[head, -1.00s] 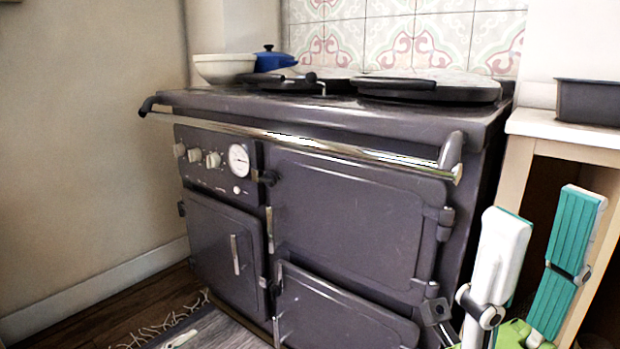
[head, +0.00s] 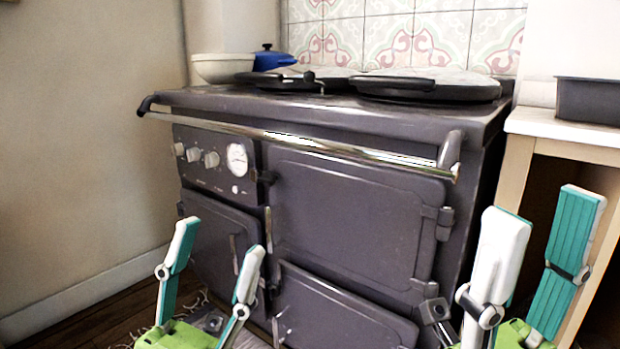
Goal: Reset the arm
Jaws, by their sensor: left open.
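My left gripper (head: 220,240) stands at the lower left, in front of the stove's lower left door, with its two white and teal fingers spread apart and nothing between them. My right gripper (head: 546,208) is at the lower right, in front of the wooden side unit and just right of the stove. Its fingers are also spread wide and hold nothing. Both grippers point upward on green bodies that are cut off by the bottom edge.
A dark stove (head: 350,205) with a chrome rail (head: 300,143) fills the middle. A pale bowl (head: 223,68) and a blue pot (head: 274,60) stand on it. A dark pan (head: 590,101) sits on the side unit (head: 560,128). A fringed rug is mostly hidden below.

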